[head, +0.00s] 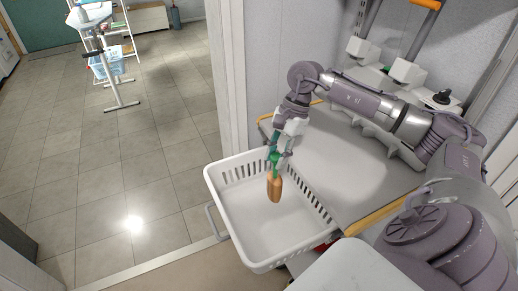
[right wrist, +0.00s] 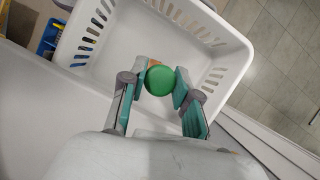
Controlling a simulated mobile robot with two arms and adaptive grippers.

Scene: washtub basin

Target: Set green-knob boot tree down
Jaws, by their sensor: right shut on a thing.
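The green-knob boot tree shows in the head view as a tan wooden body (head: 274,188) hanging below a green knob (head: 274,157). My right gripper (head: 280,156) is shut on the knob and holds the boot tree roughly upright over the white basket (head: 225,218). The basket (right wrist: 226,52) lies below and looks otherwise empty. I cannot tell whether the boot tree's lower end touches the basket floor. My left gripper does not show.
A grey worktop (head: 340,165) with a wooden edge lies right of the basket. A wall corner (head: 233,100) stands behind it. Blue and yellow things (right wrist: 48,35) lie beside the basket in the wrist view. Open tiled floor (head: 120,180) spreads to the left.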

